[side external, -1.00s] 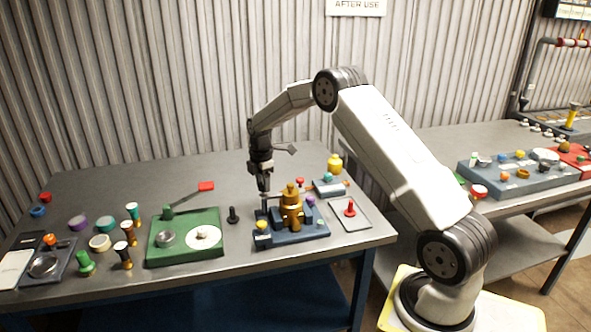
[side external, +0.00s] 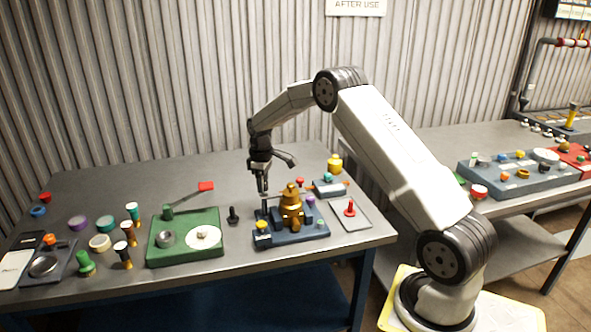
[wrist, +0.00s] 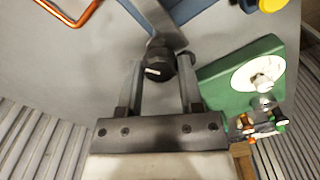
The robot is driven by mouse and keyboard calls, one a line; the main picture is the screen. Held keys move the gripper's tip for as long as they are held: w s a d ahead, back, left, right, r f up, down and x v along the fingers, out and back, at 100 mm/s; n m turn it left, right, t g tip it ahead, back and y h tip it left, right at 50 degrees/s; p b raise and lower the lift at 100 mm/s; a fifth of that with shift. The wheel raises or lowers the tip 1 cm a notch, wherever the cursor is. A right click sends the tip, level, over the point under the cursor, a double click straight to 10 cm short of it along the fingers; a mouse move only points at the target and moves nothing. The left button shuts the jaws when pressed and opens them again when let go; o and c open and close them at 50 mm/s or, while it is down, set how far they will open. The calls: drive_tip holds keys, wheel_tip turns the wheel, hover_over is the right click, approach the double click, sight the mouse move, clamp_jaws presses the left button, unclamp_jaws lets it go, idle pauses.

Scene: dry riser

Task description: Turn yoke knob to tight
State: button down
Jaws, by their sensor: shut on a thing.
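The yoke knob (wrist: 160,60) is a black ribbed knob with a white mark, at the end of a grey bar in the wrist view. My gripper (wrist: 162,68) has one finger on each side of it and is shut on it. In the side external view my gripper (side external: 264,196) points down at the left rear of the blue fixture (side external: 310,232), beside the brass valve body (side external: 291,208). The knob itself is hard to make out there, hidden by the fingers.
A green fixture (side external: 160,257) with a white disc stands left, and a small black peg (side external: 233,215) stands between the fixtures. A grey tray (side external: 358,221) with a red piece lies right. Several coloured knobs crowd the table's left end.

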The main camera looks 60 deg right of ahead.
drive_tip(key=m, duration=0.4)
drive_tip(key=shift+r+m, duration=0.1)
drive_tip(key=shift+m, duration=2.1)
drive_tip(key=shift+c, duration=1.2)
unclamp_jaws()
drive_tip(key=shift+r, duration=3.9)
